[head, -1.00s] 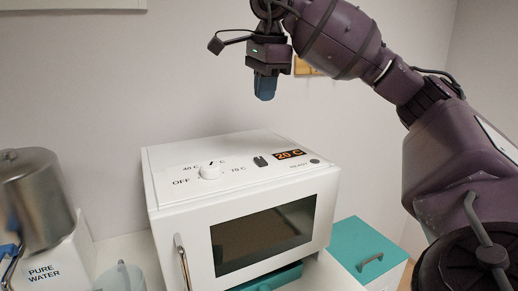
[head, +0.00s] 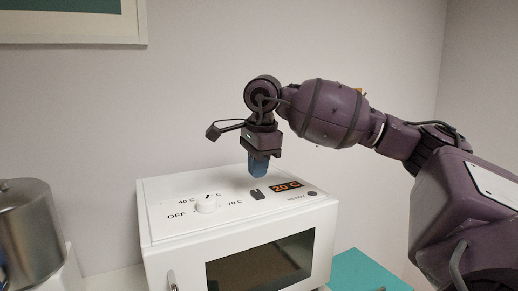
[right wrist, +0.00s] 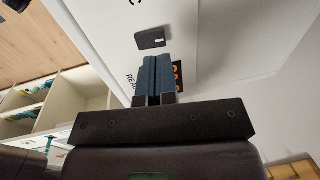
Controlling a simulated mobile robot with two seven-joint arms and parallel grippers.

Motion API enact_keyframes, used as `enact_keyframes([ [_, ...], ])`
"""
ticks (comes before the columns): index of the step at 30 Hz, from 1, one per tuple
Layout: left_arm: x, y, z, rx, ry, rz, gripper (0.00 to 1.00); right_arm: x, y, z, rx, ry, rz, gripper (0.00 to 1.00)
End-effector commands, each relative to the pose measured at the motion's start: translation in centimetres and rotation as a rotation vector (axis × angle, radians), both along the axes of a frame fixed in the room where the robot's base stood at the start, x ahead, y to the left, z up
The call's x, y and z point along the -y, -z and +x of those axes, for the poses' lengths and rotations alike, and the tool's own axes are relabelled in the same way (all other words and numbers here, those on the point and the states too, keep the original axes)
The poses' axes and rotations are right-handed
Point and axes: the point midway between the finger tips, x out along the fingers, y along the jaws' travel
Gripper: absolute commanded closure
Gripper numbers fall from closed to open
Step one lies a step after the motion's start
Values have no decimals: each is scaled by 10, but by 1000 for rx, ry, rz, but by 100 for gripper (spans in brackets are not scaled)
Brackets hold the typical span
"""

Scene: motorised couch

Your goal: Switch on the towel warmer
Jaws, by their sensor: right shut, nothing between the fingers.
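The towel warmer (head: 160,226) is a white box with a dark front window. On its top are a white knob (head: 206,204) with OFF, 40 C and 70 C marks, a small dark switch (head: 257,194) and an orange display (head: 286,186) reading 20 C. My right gripper (head: 259,172) is shut and empty, pointing down just above and behind the switch. In the right wrist view, its blue fingers (right wrist: 156,78) are together, with the dark switch (right wrist: 150,38) beyond their tips. The fingers partly cover the display (right wrist: 178,74) there. My left gripper is not in view.
A metal canister (head: 28,230) stands at the left. A teal surface (head: 365,272) lies at the lower right of the warmer. A wall is behind, with a framed picture (head: 75,38) at the upper left. The space above the warmer is otherwise clear.

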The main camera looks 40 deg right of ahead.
Motion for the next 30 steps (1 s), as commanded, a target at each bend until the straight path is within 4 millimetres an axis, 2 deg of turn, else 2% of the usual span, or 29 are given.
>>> enact_keyframes([
  [3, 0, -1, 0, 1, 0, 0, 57, 1, 17, 2, -2, 0, 0, 100],
  [9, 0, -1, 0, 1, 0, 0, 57, 1, 33, 5, 0, -1, 1, 100],
  [22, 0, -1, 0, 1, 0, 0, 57, 2, 37, 6, 0, -1, 0, 100],
  [27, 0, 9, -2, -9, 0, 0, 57, 2, 46, 9, -2, -1, 0, 100],
  [30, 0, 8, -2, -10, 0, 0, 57, 2, 44, 9, -2, -1, 0, 100],
])
